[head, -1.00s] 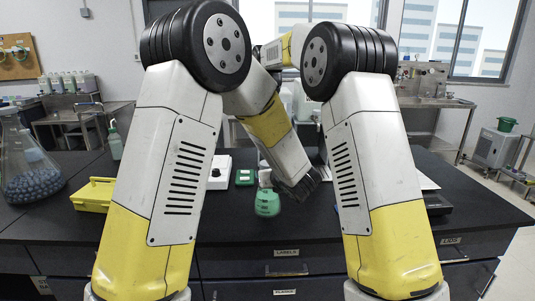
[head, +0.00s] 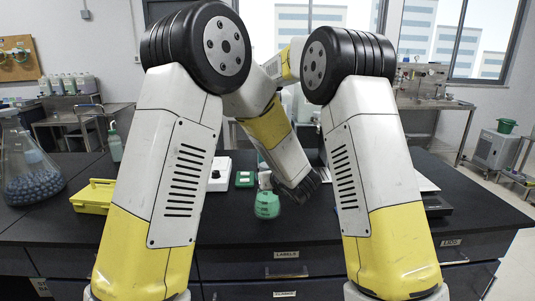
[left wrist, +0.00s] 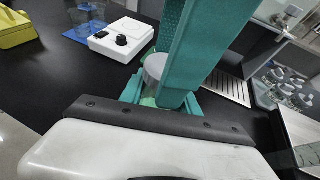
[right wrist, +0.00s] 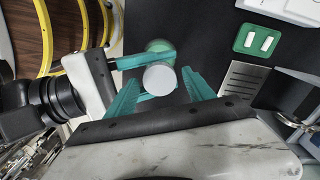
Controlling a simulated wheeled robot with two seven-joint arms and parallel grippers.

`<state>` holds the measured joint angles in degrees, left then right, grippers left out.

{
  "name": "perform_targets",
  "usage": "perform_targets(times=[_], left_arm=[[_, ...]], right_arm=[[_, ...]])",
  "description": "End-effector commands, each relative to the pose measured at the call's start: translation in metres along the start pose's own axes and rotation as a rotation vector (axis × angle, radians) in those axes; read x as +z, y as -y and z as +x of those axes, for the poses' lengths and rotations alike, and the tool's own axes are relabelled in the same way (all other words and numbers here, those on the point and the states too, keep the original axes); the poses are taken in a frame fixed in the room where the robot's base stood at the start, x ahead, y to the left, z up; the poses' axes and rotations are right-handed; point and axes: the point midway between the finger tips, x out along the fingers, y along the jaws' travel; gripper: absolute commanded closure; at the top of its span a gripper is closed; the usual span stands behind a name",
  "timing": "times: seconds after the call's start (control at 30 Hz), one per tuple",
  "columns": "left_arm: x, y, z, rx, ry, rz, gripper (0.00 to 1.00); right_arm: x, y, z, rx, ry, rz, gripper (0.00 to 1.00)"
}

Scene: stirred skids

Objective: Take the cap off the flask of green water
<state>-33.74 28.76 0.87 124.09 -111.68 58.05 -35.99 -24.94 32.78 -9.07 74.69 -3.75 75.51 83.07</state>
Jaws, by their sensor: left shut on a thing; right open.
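The flask of green water (head: 267,206) shows low in the middle of the head view, its green lower part below a pale neck. The right wrist view shows its green water (right wrist: 158,46) and its round white cap (right wrist: 160,79). My left gripper (left wrist: 165,97) is shut on the flask, its teal fingers hiding part of the glass; the pale cap (left wrist: 155,66) shows beside them. My right gripper (right wrist: 160,92) is open, with one teal finger on each side of the cap. I cannot tell whether either finger touches it.
A small green tray with two white pieces (right wrist: 257,40) lies near a white stirrer plate (head: 218,173). A yellow box (head: 93,196) and a large flask of blue beads (head: 33,182) stand left. A dark balance (head: 437,205) is at right. The black bench between is mostly clear.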

Motion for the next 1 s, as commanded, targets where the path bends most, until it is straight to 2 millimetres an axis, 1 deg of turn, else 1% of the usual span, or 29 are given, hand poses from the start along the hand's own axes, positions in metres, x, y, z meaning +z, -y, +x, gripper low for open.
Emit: perform_targets(times=[0.23,0.37,0.4,0.47,0.5,0.53,0.57,0.6,0.67,0.7,1.0], left_arm=[[0.0012,0.0002,-0.0001,0.000,0.002,-0.001,1.00],[0.0012,0.0002,-0.0001,0.000,0.002,-0.001,1.00],[0.0012,0.0002,-0.0001,0.000,0.002,-0.001,1.00],[0.0012,0.0003,-0.0002,0.000,0.002,-0.001,1.00],[0.0012,0.0003,-0.0002,0.000,0.002,-0.001,1.00],[0.0012,0.0003,-0.0002,0.000,0.002,-0.001,1.00],[0.0011,0.0003,-0.0002,0.000,0.002,-0.001,1.00],[0.0011,0.0003,-0.0002,-0.001,0.002,-0.001,1.00],[0.0011,0.0003,-0.0002,-0.001,0.002,-0.001,1.00],[0.0011,0.0003,-0.0002,-0.001,0.002,-0.001,1.00],[0.0012,0.0003,-0.0001,0.000,0.002,-0.001,1.00]], right_arm=[[0.0001,0.0000,0.0010,0.000,0.000,0.000,0.38],[0.0001,0.0000,0.0009,0.000,0.000,0.000,0.64],[0.0001,0.0000,0.0009,0.000,0.000,0.000,0.72],[0.0001,0.0001,0.0008,0.000,0.000,0.000,0.83],[0.0001,0.0001,0.0008,0.000,0.000,0.000,0.91],[0.0001,0.0001,0.0008,0.000,0.000,0.000,0.97],[0.0001,0.0001,0.0008,0.000,0.000,0.000,1.00],[0.0001,0.0002,0.0008,0.000,0.000,0.000,0.50],[0.0001,0.0002,0.0008,0.000,0.000,0.000,0.39],[0.0001,0.0001,0.0007,0.000,0.000,0.000,0.34],[0.0001,0.0002,-0.0007,0.000,0.000,0.000,0.34]])
